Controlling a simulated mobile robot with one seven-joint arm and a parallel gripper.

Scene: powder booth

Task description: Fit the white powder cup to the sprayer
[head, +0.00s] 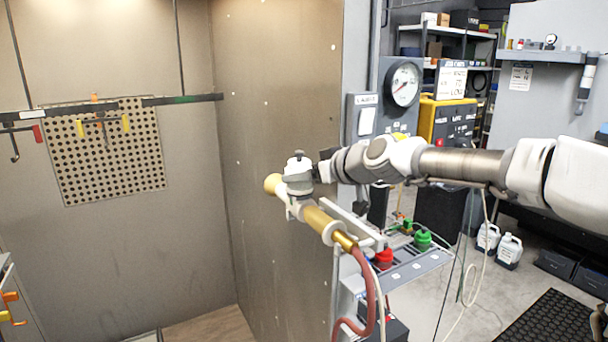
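The sprayer (321,221) is held up at the middle of the head view, with a tan nozzle end, tan handle, brass fitting and red hose. The white powder cup (298,163), with a small dark knob on top, stands upright over the sprayer's front part. My gripper (301,181) comes in from the right at cup height. Its grey fingers appear closed around the cup's lower part. They hide where the cup meets the sprayer, so I cannot tell whether it is seated.
A shelf (415,272) behind the sprayer carries a red-lidded cup (383,259) and a green-lidded cup (423,239). The booth's side wall (270,120) rises close behind the sprayer. A perforated panel (108,150) hangs at left. The red hose (369,290) drops below the sprayer.

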